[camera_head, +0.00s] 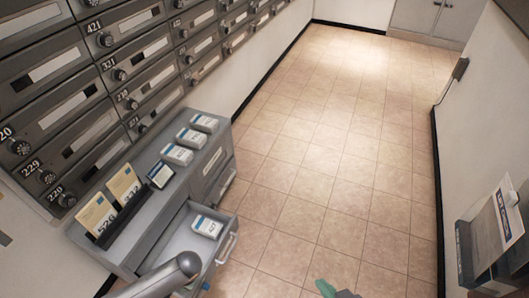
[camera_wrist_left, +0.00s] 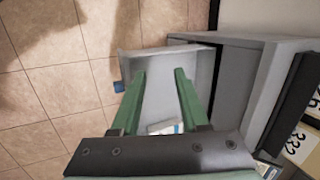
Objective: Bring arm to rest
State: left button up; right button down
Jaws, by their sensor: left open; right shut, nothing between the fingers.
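My left gripper (camera_wrist_left: 160,73) is open, its two green fingers apart over the open grey drawer (camera_wrist_left: 205,62) in the left wrist view. Nothing shows held between them. In the head view my left arm comes in at the bottom left, beside the drawer's front. My right gripper (camera_head: 325,288) shows only as a green tip at the bottom edge of the head view, over the floor. It is shut and empty, well apart from the cabinet.
A grey cabinet (camera_head: 146,153) carries several white packs and upright yellow envelopes (camera_head: 125,186). Its drawer stands open with a white pack (camera_head: 207,226) inside. Numbered mailboxes (camera_head: 70,90) line the left wall. A box (camera_head: 490,235) stands at the right. The tiled floor (camera_head: 340,150) between is clear.

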pick_arm(q)
jog(key=s+a+r+y, duration=0.2)
jog(key=a, duration=1.2)
jog(key=s+d+m+t+h, duration=0.1)
jog(key=s+d+t+h, duration=0.15)
jog(key=d, duration=0.35)
jog(key=s+d+m+t+h, duration=0.1)
jog(key=d+h, duration=0.2)
jog(key=d, duration=0.4)
jog(key=d+r+m+t+h, duration=0.1)
jog(key=d+r+t+h, duration=0.3)
jog(key=r, duration=0.8)
jog(key=w+d+r+n, duration=0.15)
jog(key=d+n, duration=0.25)
jog(key=d, duration=0.6)
jog(key=s+a+r+t+p, duration=0.1)
jog(key=s+a+r+p, duration=0.1)
jog(key=r+p, duration=1.1)
jog(key=a+p, duration=0.1)
jog(key=p, duration=0.3)
jog(key=shift+a+n, duration=0.3)
jog(key=shift+a, duration=0.05)
pick_arm(e)
notch_tip(320, 180, up, 13)
jog(key=s+d, duration=0.1)
jog(key=d, duration=0.1)
jog(key=shift+s+d+m+h, duration=0.2)
jog(key=shift+d+m+h, duration=0.1)
jog(key=shift+d+h, duration=0.1)
